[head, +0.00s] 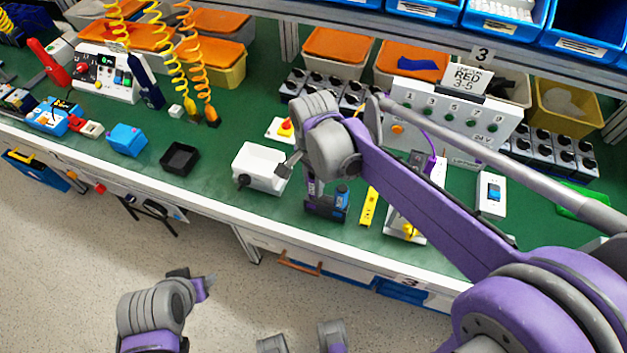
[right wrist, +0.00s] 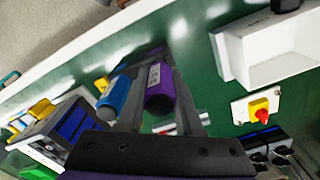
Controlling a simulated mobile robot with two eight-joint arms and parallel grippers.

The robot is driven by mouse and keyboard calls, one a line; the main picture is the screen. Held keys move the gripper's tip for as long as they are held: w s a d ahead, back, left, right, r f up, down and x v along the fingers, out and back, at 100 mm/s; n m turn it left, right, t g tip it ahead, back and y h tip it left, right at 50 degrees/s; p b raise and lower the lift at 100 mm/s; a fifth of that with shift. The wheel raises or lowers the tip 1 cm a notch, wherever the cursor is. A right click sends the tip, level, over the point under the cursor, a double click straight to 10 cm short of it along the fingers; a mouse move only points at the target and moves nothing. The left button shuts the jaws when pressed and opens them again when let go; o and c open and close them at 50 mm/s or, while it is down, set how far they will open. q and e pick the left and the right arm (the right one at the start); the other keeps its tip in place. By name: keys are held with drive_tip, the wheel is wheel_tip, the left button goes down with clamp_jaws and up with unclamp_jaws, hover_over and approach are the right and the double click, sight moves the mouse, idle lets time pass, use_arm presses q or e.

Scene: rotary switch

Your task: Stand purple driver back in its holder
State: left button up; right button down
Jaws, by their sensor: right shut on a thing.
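The purple driver (right wrist: 160,92) stands between the fingers of my right gripper (right wrist: 163,75), which is shut on it. A blue driver (right wrist: 114,97) is close beside it, nearly parallel, in the right wrist view. In the head view the blue driver (head: 342,194) stands in a dark holder (head: 324,208) near the table's front edge. My right gripper (head: 312,184) points down over the left part of this holder. The fingers hide the purple driver's lower end, so I cannot tell whether it is seated. My left gripper (head: 200,283) is over the floor, away from the table; its opening is unclear.
A white box (head: 260,168) stands left of the holder and a yellow strip (head: 369,207) lies to its right. A red and yellow switch (head: 283,130) is behind. A black tray (head: 180,158) is farther left. A white panel with several buttons (head: 450,115) stands behind right.

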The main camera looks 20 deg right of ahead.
drive_tip(key=shift+f+b, duration=0.6)
drive_tip(key=shift+f, duration=0.35)
drive_tip(key=c, duration=0.5)
unclamp_jaws()
drive_tip(key=shift+r, duration=0.1)
wheel_tip(320, 180, up, 11)
drive_tip(key=shift+f+p, duration=0.15)
drive_tip(key=shift+p, duration=0.45)
drive_tip(key=s+d+f+n+t+p, duration=0.2)
drive_tip(key=s+d+f+n, duration=0.1)
drive_tip(key=s+n, duration=0.3)
drive_tip(key=s+d+f+n+t+p, duration=0.2)
drive_tip(key=s+d+f+n+t, duration=0.1)
drive_tip(key=s+n, duration=0.3)
drive_tip(key=shift+s+d+p, duration=0.25)
drive_tip(key=shift+s+p, duration=0.1)
drive_tip(key=shift+s, duration=0.4)
